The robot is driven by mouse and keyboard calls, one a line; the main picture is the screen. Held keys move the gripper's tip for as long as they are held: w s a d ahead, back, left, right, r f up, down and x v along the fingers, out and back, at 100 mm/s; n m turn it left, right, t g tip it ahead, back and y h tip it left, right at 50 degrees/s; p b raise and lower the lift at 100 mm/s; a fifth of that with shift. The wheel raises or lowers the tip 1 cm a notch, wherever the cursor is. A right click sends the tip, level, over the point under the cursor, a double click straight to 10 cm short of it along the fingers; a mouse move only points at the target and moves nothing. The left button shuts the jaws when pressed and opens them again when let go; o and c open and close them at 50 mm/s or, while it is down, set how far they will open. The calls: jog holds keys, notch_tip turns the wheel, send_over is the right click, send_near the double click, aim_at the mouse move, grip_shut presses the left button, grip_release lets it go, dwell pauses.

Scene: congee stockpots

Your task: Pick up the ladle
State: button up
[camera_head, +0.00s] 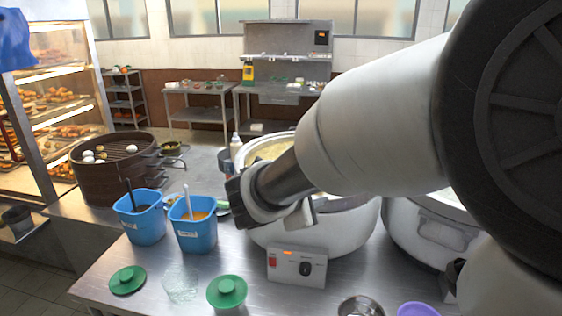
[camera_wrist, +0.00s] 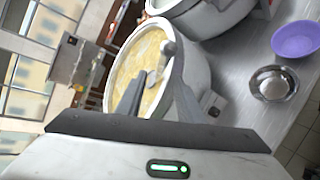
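A large pot of pale congee (camera_wrist: 152,52) stands on the steel counter and also shows in the head view (camera_head: 345,232). What appears to be the ladle (camera_wrist: 168,47) is a small grey shape against the congee near the pot's inner wall in the wrist view. Its full outline is not clear. My gripper (camera_wrist: 158,88) is above the pot's rim, with its dark fingers apart and congee showing between them. It seems open and empty. In the head view my arm covers much of the pot, and I cannot make out the ladle there.
A second pot (camera_head: 430,225) stands close on the right. Two blue containers (camera_head: 194,228) with utensils and green lids (camera_head: 227,291) are on the left. A purple bowl (camera_wrist: 296,39) and a metal bowl (camera_wrist: 272,83) lie on the counter. A dark steamer basket (camera_head: 112,180) stands at far left.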

jog(key=p+x, duration=0.1)
jog(key=x, duration=0.8)
jog(key=shift+w+f, duration=0.1)
jog(key=shift+f, duration=0.1)
jog(key=shift+a, duration=0.1)
grip_shut()
dwell(1.1)
